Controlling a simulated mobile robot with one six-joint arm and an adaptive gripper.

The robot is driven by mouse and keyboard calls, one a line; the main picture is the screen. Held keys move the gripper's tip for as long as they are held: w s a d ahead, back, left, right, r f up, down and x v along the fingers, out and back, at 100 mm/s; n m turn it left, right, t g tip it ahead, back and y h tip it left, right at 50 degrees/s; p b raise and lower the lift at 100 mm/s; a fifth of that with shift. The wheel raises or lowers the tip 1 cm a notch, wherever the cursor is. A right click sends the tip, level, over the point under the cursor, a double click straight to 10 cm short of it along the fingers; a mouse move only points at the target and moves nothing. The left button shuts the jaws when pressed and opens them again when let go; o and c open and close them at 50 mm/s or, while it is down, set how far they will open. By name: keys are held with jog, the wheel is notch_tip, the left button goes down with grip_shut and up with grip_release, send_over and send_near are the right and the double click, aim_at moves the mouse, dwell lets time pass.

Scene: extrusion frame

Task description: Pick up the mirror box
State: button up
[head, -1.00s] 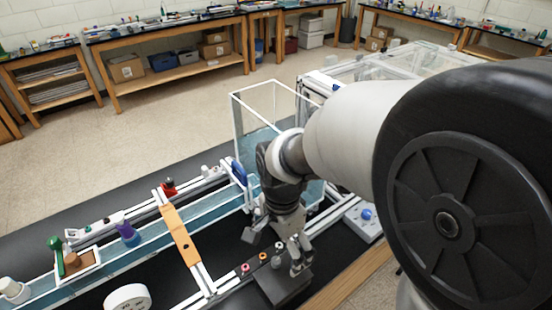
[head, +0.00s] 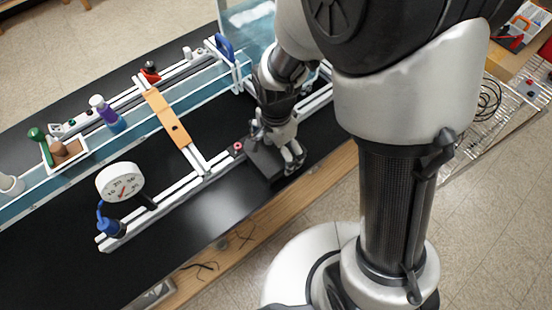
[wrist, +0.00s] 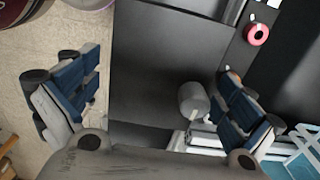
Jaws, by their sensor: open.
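A dark grey box (head: 265,164), which I take to be the mirror box, sits at the front edge of the black bench by the white extrusion rail. My gripper (head: 276,147) is over it in the head view and hides part of its top. In the wrist view the flat dark box (wrist: 155,65) fills the space between the fingers. My gripper (wrist: 160,95) is open, with one blue-padded finger on each side of the box. A grey round knob (wrist: 192,100) shows beside the right finger. I cannot tell whether the fingers touch the box.
A pink ring (head: 238,147) is on the rail left of the box. A white dial gauge (head: 120,182), an orange bar (head: 167,117) across the rails and a long clear water channel (head: 70,160) are to the left. The bench's wooden front edge (head: 240,240) is close to the box.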

jog(key=shift+f, duration=0.85)
jog(key=shift+r, duration=0.1)
jog(key=c, duration=1.2)
jog(key=shift+o, duration=0.2)
jog(key=shift+r, duration=0.1)
